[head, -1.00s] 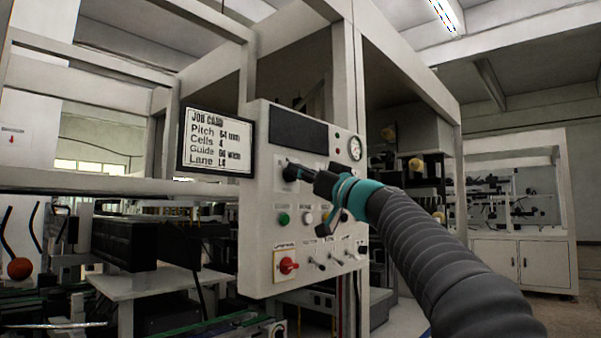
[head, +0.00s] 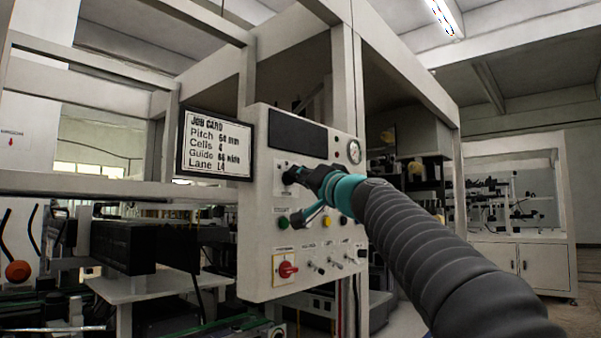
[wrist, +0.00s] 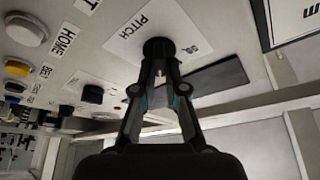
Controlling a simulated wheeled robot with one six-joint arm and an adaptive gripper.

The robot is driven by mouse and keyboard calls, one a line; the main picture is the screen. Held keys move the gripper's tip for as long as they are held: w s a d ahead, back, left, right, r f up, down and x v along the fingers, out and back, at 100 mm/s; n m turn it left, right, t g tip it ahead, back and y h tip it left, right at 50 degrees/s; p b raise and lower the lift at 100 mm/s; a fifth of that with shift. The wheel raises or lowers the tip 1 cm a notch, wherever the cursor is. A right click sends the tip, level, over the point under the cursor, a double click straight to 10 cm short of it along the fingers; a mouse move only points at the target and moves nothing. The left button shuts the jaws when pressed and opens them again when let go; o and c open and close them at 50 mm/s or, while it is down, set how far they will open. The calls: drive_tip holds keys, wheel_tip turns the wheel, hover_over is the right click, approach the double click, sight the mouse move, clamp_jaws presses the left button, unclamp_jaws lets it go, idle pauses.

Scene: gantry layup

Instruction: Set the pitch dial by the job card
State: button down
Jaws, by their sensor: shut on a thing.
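The pitch dial (wrist: 158,47) is a dark round knob on a white plate marked PITCH (wrist: 138,25) in the wrist view. In the head view the dial (head: 290,176) is at the upper left of the control panel (head: 262,225). My gripper (wrist: 160,66) is shut on the dial, with a finger on each side. Its reading is hidden or too small to tell. My gripper also shows in the head view (head: 303,176). The job card (head: 217,145) hangs left of the panel, listing Pitch, Cells, Guide and Lane; the pitch is in mm, its digits blurred.
A dark display (head: 298,138) is above the dial. Gantry frames surround the panel.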

drive_tip(key=shift+m+h+p, duration=0.3)
drive_tip(key=shift+m+h, duration=0.1)
drive_tip(key=shift+m, duration=0.4)
drive_tip(key=c, duration=1.2)
unclamp_jaws()
drive_tip(key=v, duration=1.2)
drive_tip(key=shift+a+f, duration=0.1)
drive_tip(key=shift+f, duration=0.05)
